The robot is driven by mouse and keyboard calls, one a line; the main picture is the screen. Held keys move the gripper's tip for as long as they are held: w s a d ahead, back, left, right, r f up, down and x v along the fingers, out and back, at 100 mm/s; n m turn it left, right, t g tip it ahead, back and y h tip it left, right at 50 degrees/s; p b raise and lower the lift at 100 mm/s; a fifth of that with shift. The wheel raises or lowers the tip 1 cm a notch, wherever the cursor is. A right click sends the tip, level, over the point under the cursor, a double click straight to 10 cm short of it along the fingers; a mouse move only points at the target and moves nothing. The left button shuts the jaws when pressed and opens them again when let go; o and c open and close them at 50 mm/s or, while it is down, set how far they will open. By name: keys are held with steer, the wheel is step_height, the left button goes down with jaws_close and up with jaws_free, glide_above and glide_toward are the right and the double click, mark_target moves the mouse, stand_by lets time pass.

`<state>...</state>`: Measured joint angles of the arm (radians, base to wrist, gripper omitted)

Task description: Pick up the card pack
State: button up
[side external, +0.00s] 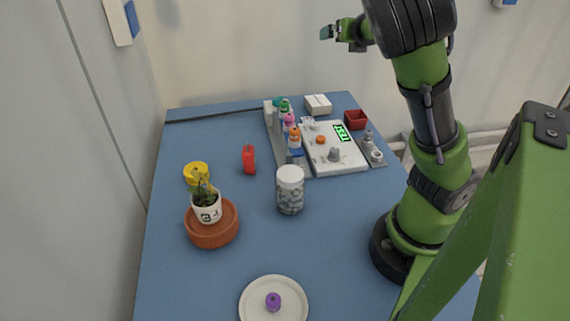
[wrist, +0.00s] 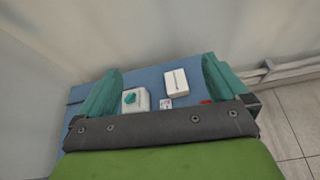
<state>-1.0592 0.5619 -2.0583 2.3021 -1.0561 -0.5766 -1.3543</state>
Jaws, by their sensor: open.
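A small white pack with reddish marks, which looks like the card pack (wrist: 166,103), lies on the blue table in the wrist view, low between the fingers and partly cut off by the gripper body. In the side view a small pale item (side external: 309,123) by the white device may be the same pack; it is too small to be sure. My gripper (side external: 328,32) is raised high above and beyond the far end of the table, well apart from everything. Its teal fingers (wrist: 162,63) are spread open with nothing between them.
A white box (side external: 318,104) stands at the table's far end, near a red tray (side external: 356,120). A rack with coloured bottles (side external: 275,130) and a white device with a green display (side external: 347,164) are close by. A jar (side external: 290,190) and potted plant (side external: 206,212) stand nearer.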

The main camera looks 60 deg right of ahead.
steer(key=shift+n, duration=0.8)
steer(key=f, duration=2)
steer(key=shift+s+a, duration=0.2)
steer(key=shift+a, duration=0.1)
steer(key=shift+w+f+t, duration=0.1)
steer(key=shift+f+t, duration=0.15)
steer(key=shift+t, duration=0.05)
glide_toward(318, 101)
steer(key=x, duration=0.4)
steer(key=shift+w+d+r, duration=0.1)
steer(key=shift+w, duration=0.05)
steer(key=shift+f+x, duration=0.2)
steer(key=shift+x, duration=2.9)
steer(key=shift+s, duration=0.2)
steer(key=shift+r, duration=0.1)
steer(key=c, duration=1.1)
